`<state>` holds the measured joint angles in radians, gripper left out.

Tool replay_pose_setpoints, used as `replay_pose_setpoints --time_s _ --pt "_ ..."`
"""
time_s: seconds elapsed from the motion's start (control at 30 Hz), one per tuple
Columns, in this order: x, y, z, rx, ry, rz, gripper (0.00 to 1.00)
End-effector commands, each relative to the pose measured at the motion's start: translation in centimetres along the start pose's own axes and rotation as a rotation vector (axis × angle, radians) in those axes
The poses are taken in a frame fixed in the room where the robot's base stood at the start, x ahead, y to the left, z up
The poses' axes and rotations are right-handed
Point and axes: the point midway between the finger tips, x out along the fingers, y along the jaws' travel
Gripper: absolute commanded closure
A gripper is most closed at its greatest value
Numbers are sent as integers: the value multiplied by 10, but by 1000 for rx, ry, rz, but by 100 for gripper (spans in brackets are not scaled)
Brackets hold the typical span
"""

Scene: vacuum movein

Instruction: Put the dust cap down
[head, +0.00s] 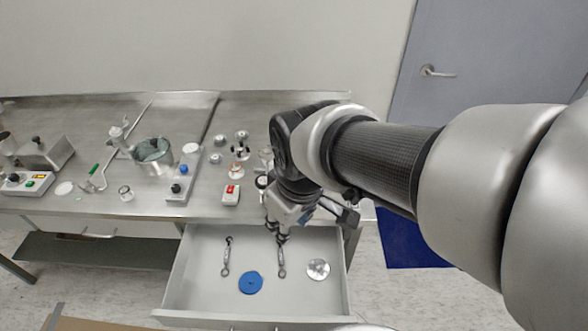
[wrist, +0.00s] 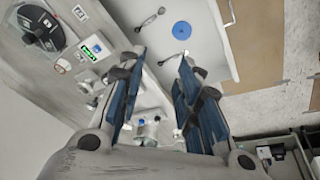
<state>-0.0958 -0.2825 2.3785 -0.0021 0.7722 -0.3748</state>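A round blue disc (head: 250,283), which looks like the dust cap, lies flat in the open drawer (head: 205,297). It also shows in the wrist view (wrist: 182,30), beyond my fingertips and apart from them. My gripper (head: 281,236) is above the back part of the drawer, behind and to the right of the disc. In the wrist view its blue fingers (wrist: 165,62) stand apart, with nothing visible held between them.
Two metal wrench-like tools (head: 227,257) (head: 282,262) and a silver disc (head: 318,269) also lie in the drawer. The bench above holds a red-and-white switch box (head: 231,194), a metal pot (head: 153,151) and several small parts. Bare drawer floor shows at the left.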

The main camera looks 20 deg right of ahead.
Motion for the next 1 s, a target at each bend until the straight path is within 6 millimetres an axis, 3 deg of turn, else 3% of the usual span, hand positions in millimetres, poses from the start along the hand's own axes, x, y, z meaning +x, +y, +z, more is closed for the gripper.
replay_pose_setpoints --time_s 0.03,0.13,0.37,1.0 --pt "-18 1 15 82 31 18 69" --pt "-41 -2 41 231 69 37 69" --pt "-62 -10 79 438 120 56 69" --pt "-64 -11 84 469 127 58 69"
